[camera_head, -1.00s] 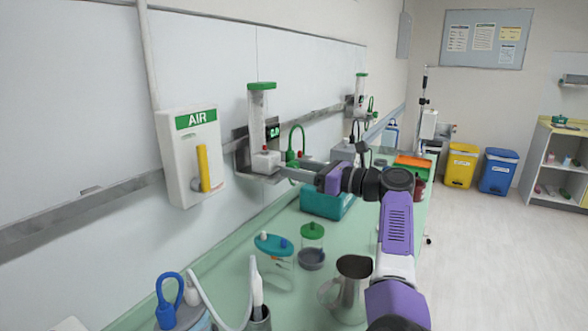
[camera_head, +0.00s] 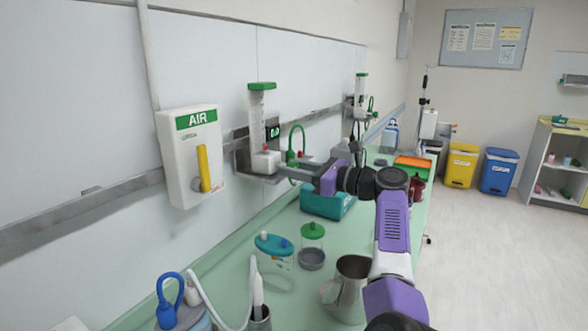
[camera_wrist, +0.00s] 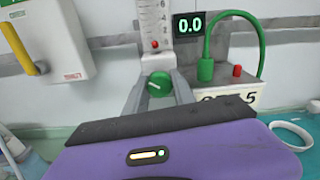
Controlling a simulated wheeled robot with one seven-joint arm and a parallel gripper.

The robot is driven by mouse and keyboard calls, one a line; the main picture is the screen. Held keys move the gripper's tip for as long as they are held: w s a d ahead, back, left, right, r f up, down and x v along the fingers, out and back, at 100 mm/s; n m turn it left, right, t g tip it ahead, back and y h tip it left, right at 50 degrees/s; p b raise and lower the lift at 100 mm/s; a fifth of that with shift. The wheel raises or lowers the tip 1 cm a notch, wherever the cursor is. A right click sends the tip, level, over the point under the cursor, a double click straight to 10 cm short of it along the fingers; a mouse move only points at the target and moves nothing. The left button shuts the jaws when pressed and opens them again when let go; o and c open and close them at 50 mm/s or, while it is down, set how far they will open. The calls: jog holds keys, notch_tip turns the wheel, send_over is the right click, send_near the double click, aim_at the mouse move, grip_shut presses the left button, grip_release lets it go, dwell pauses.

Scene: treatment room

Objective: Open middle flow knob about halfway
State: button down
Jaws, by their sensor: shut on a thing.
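The middle flowmeter (camera_head: 262,108) is a clear upright tube with a green cap, mounted on the wall rail. Its green knob (camera_wrist: 160,85) sits below the tube, with a pale mark across its face. My gripper (camera_wrist: 161,88) is shut on this knob, one grey finger on each side. In the head view, my gripper (camera_head: 279,168) reaches left to the flowmeter's white base, and the knob is hidden there. The small display (camera_wrist: 188,25) beside the tube reads 0.0. A red float (camera_wrist: 155,44) sits at the bottom of the tube.
A white AIR panel (camera_head: 176,150) with a yellow lever is left of the flowmeter. A green hose (camera_wrist: 208,45) arches close on the right. Below stands a counter (camera_head: 225,270) with a lidded jar (camera_head: 312,250), a metal jug (camera_head: 350,285) and a teal box (camera_head: 325,205).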

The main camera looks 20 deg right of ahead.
jog(key=n, duration=0.3)
jog(key=shift+n, duration=0.3)
jog(key=c, duration=1.1)
grip_release()
